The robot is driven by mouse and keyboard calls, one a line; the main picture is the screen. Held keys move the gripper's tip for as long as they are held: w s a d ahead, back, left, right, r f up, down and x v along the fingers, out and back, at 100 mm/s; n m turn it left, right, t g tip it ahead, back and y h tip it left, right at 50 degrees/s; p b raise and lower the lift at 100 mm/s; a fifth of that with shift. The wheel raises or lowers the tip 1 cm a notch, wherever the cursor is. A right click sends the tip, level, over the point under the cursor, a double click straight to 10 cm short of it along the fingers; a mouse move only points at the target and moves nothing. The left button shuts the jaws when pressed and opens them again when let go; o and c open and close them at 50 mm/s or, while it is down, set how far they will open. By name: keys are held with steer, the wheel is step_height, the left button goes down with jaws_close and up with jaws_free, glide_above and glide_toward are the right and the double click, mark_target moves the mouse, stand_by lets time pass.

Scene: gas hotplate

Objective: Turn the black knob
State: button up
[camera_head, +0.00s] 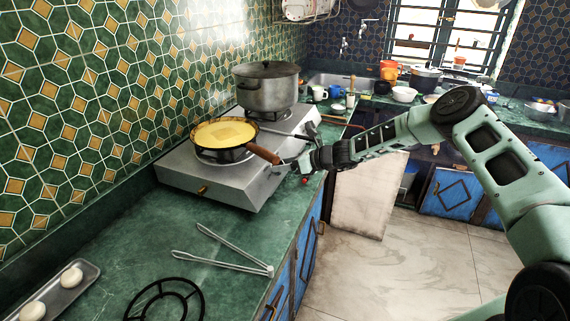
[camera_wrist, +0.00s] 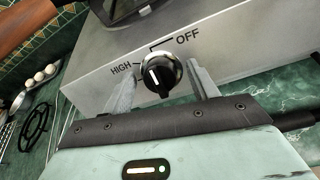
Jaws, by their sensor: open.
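The black knob (camera_wrist: 163,84) is on the grey front panel of the gas hotplate (camera_wrist: 235,45), with HIGH printed to its upper left and OFF to its upper right. A white mark shows on its face, and a shiny metal ring surrounds its base. My gripper (camera_wrist: 161,88) is open, with one finger on each side of the knob. I cannot tell whether either finger touches it. In the head view my gripper (camera_head: 299,164) is at the right end of the hotplate (camera_head: 222,186), and the knob there is hidden.
A pan (camera_head: 225,148) with yellow food sits on the near burner, its wooden handle (camera_head: 263,154) reaching close to my gripper. A lidded pot (camera_head: 267,92) stands on the far burner. Metal tongs (camera_head: 235,258) and a black ring stand (camera_head: 168,293) lie on the green counter (camera_head: 130,250).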

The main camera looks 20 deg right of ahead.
steer(key=c, duration=1)
steer(key=shift+b, duration=0.4)
steer(key=n+b, duration=0.3)
steer(key=shift+f+g, duration=0.2)
steer(key=shift+g, duration=0.2)
steer(key=n+g+b, duration=0.1)
steer(key=n+b, duration=0.4)
steer(key=n, duration=0.1)
steer(key=shift+n+b, duration=0.4)
steer(key=n+b, duration=0.3)
steer(key=n, duration=0.1)
steer(key=shift+r+n+g+b, duration=0.1)
steer(key=shift+n+g+b, duration=0.2)
steer(key=shift+b, duration=0.05)
steer(key=shift+s+a+r+n+h+b, duration=0.1)
steer(key=shift+n+h+b, duration=0.4)
steer(key=shift+n+b, duration=1.2)
steer(key=shift+n, duration=0.5)
